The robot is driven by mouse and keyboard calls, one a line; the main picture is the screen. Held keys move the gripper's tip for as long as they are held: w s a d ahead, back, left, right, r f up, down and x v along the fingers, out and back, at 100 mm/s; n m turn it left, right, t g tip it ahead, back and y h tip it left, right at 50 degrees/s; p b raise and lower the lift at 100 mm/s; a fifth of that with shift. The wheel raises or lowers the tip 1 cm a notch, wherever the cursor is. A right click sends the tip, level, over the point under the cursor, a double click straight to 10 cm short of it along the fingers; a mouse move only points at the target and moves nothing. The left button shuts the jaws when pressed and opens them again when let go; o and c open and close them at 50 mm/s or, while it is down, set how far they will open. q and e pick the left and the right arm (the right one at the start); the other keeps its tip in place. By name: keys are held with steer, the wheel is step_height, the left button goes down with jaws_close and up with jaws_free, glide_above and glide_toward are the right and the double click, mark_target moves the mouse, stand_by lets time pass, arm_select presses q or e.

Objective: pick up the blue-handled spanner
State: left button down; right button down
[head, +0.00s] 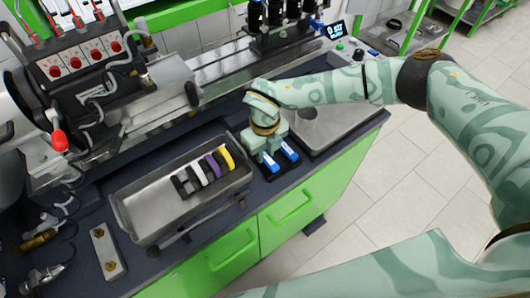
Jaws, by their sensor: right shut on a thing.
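My right gripper (276,157) points down just right of the grey metal tray, low over the dark bench top. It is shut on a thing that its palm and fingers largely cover. Two short blue-and-white pieces show side by side at its fingertips, the left one (270,163) and the right one (290,151). I take the blue to be the blue-handled spanner, but cannot tell its outline, or whether it touches the bench. My left gripper is not in view.
The metal tray (125,219) holds several black pieces, a purple one (213,164) and a yellow one (228,158). A metal plate (108,252) lies at its left. The testbench machinery (90,70) stands behind. A sink-like metal panel (335,122) is on the right.

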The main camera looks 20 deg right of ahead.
mark_target(265, 156)
step_height(265, 156, up, 3)
steer(key=shift+s+r+p, duration=0.1)
steer(key=shift+p, duration=0.3)
steer(key=s+r+p, duration=0.1)
steer(key=r, duration=0.1)
steer(key=s+r, duration=0.2)
steer(key=shift+s+d+r+p, duration=0.15)
steer(key=shift+s+r+p, duration=0.05)
steer(key=shift+s+p, duration=0.15)
steer(key=s+r, duration=0.4)
steer(key=s, duration=0.6)
steer(key=shift+d+r+p, duration=0.4)
steer(key=shift+d+p, duration=0.05)
